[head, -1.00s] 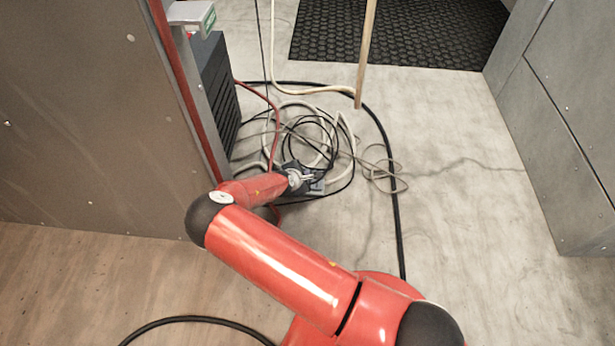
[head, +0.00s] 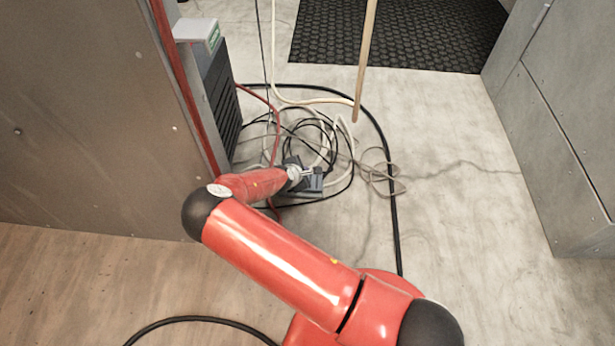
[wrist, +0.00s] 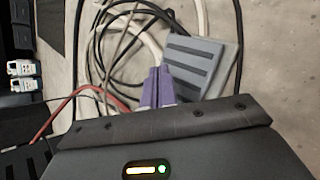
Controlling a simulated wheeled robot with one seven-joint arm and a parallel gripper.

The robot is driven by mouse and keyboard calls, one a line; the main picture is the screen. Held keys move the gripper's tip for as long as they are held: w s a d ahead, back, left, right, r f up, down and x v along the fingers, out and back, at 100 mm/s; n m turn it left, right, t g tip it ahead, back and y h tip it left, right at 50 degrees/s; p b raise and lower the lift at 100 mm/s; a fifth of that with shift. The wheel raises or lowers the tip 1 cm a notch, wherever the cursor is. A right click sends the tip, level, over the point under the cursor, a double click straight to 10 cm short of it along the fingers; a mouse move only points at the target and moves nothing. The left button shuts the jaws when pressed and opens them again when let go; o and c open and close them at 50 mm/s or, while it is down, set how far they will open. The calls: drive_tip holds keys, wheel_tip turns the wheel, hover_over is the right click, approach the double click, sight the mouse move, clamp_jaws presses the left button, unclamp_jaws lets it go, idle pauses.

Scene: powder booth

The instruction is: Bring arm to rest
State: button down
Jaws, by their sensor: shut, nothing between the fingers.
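My gripper (head: 307,172) is at the end of my red arm, low in front of the tangle of cables in the head view. In the wrist view my gripper (wrist: 158,72) shows as two purple-grey fingers pressed together, shut and empty. A grey ribbed pedal-like block (head: 312,183) lies on the floor by the gripper tip. It also shows in the wrist view (wrist: 205,62), beyond and right of the fingers. I cannot tell how far the fingers are from it.
Coiled cables (head: 318,140) and a black hose (head: 393,200) lie on the concrete floor. A brown panel (head: 90,120) and a dark vented unit (head: 222,100) stand left. A wooden pole (head: 365,65) hangs or leans ahead. Grey cabinets (head: 560,140) stand right.

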drive_tip(key=shift+r+p, duration=0.3)
drive_tip(key=shift+r, duration=0.6)
drive_tip(key=shift+d+r+m, duration=0.15)
drive_tip(key=shift+r+m, duration=0.15)
drive_tip(key=shift+r, duration=0.1)
drive_tip(key=s+d+r+m+g+y+p, duration=0.25)
drive_tip(key=s+r+m, duration=0.2)
drive_tip(key=r, duration=0.85)
drive_tip(key=s+d+r+m+g+y+p, duration=0.1)
drive_tip(key=s+d+r+m, duration=0.35)
drive_tip(key=r, duration=0.85)
drive_tip(key=s+d+r+m+g+y+p, duration=0.15)
drive_tip(key=s+d+r+m, duration=0.35)
drive_tip(key=r, duration=0.8)
drive_tip(key=s+d+r+m+t+p, duration=0.1)
drive_tip(key=s+d+r+m+p, duration=0.1)
drive_tip(key=s+r, duration=0.5)
drive_tip(key=s+d+r+m+t+h+p, duration=0.1)
drive_tip(key=s+d+r+m, duration=0.3)
drive_tip(key=s+r, duration=0.4)
drive_tip(key=s+m+p, duration=0.1)
drive_tip(key=s, duration=0.4)
drive_tip(key=shift+d+r, duration=0.15)
drive_tip(key=shift+d, duration=0.05)
